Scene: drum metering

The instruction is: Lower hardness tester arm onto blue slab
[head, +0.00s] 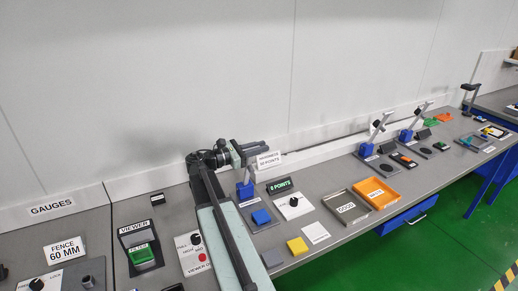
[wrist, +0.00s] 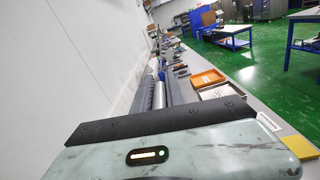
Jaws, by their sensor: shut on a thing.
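The sign and my gripper hide most of the tester arm. In the wrist view, my gripper's housing fills the bottom, and a silver cylinder (wrist: 158,95) shows beyond it. The slab is not visible there.
A yellow block (head: 297,246) lies in front. Grey (head: 330,194) and orange (head: 393,198) trays stand further right. The wall is close behind.

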